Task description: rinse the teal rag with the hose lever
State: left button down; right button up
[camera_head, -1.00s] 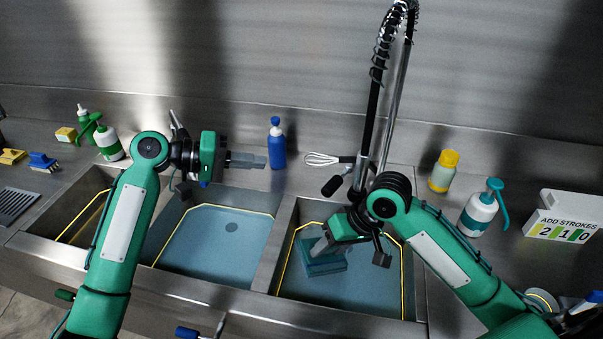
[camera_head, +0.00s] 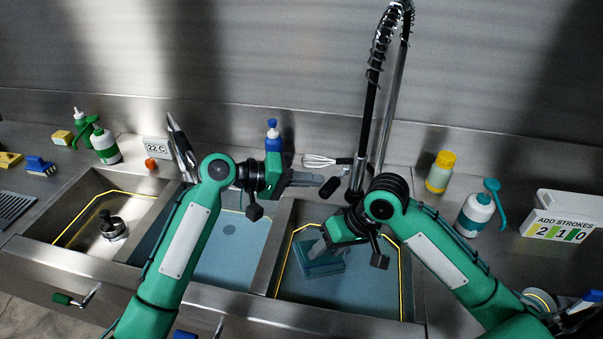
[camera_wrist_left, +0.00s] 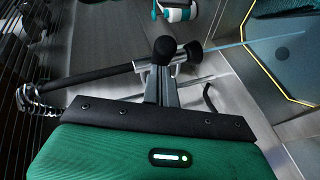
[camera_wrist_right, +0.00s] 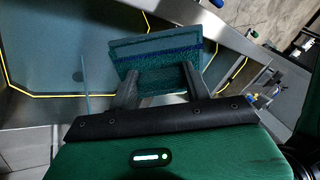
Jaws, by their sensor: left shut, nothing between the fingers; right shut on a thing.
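The teal rag (camera_head: 322,264) is a flat folded piece over the right basin. My right gripper (camera_head: 325,245) is shut on its edge; the right wrist view shows the rag (camera_wrist_right: 155,50) between the fingers. The black hose lever (camera_head: 331,187) hangs below the spring hose, over the back edge of the right basin. My left gripper (camera_head: 312,180) is shut and empty, just left of the lever. In the left wrist view its fingertips are close to the black lever knob (camera_wrist_left: 163,50); contact cannot be told. A thin pale blue line runs from the nozzle (camera_wrist_left: 194,53) toward the basin.
The right basin (camera_head: 385,285) and middle basin (camera_head: 235,250) look blue inside. A yellow-capped shaker (camera_head: 440,172) and a teal pump bottle (camera_head: 480,212) are on the right counter.

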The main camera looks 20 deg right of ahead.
aim_at(323, 190)
dwell(0.3)
pick_arm(q)
jog(key=s+t, duration=0.1)
jog(key=s+d+n+t, duration=0.1)
jog(key=s+n+t, duration=0.1)
jog(key=shift+s+d, duration=0.25)
jog(key=shift+s, duration=0.05)
jog(key=shift+w, duration=0.1)
jog(key=shift+w+a, duration=0.15)
jog(key=shift+a, duration=0.05)
jog(key=v, duration=1.2)
jog(key=shift+a+r, duration=0.3)
jog(key=shift+r, duration=0.05)
